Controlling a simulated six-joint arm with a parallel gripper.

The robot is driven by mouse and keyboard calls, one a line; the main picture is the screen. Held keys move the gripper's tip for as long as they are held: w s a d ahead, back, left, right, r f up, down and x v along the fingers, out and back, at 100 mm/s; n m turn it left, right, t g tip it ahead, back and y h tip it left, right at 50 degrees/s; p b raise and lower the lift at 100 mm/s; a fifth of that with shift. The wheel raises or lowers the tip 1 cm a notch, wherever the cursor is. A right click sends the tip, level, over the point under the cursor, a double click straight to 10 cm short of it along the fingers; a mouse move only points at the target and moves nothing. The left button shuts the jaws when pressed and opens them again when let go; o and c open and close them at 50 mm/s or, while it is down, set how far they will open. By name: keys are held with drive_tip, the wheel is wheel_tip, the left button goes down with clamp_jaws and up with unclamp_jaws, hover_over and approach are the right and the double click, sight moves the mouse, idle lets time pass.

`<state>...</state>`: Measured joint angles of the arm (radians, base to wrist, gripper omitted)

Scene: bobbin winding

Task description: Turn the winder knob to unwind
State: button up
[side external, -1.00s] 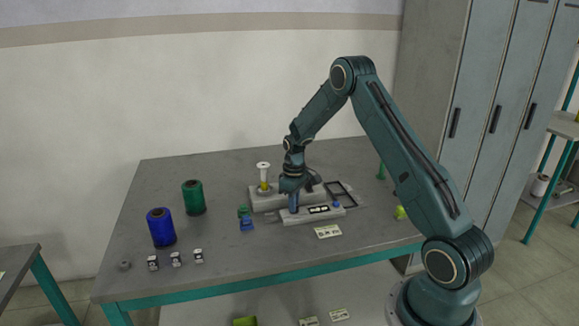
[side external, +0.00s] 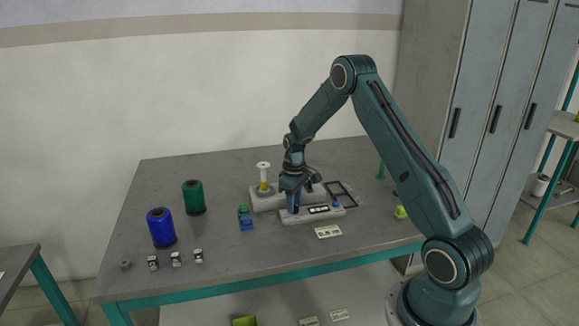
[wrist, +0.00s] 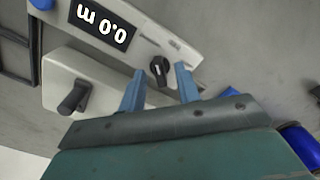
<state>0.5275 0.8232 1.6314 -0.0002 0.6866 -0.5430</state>
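The black winder knob (wrist: 159,70) sits at one end of the pale counter unit (wrist: 165,40), with a white mark on its top. The unit's display (wrist: 103,20) reads "0.0 m", upside down in the wrist view. My gripper (wrist: 160,75) is open, with one blue finger on each side of the knob and a visible gap to it. In the side view my gripper (side external: 293,208) points down at the left end of the counter unit (side external: 328,215) and hides the knob there. The winder base (side external: 266,203) stands behind, carrying a white bobbin (side external: 263,168).
A dark crank handle (wrist: 73,97) stands up from the winder base. A blue spool (side external: 161,228) and a green spool (side external: 194,197) stand to the left. Small blue and green pieces (side external: 246,223) lie near the gripper. A label card (side external: 328,231) lies in front.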

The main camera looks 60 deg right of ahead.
wheel_tip(320, 180, up, 13)
drive_tip(key=shift+r, duration=0.2)
idle(0.4)
drive_tip(key=shift+a+r, duration=0.1)
drive_tip(key=s+a+r+t, duration=0.1)
drive_tip(key=s+a+r, duration=0.4)
drive_tip(key=a+r, duration=0.25)
drive_tip(key=s+a+r+t, duration=0.2)
drive_tip(key=s+a+r, duration=0.2)
drive_tip(key=a+r, duration=0.35)
drive_tip(key=s+a+t, duration=0.1)
drive_tip(key=s+a, duration=0.4)
drive_tip(key=s, duration=0.3)
drive_tip(key=s+a+t, duration=0.1)
drive_tip(key=s+a, duration=0.4)
drive_tip(key=s, duration=0.4)
drive_tip(key=shift+s+a+f+t, duration=0.15)
drive_tip(key=shift+a+f+t, duration=0.1)
drive_tip(key=shift+f+t, duration=0.05)
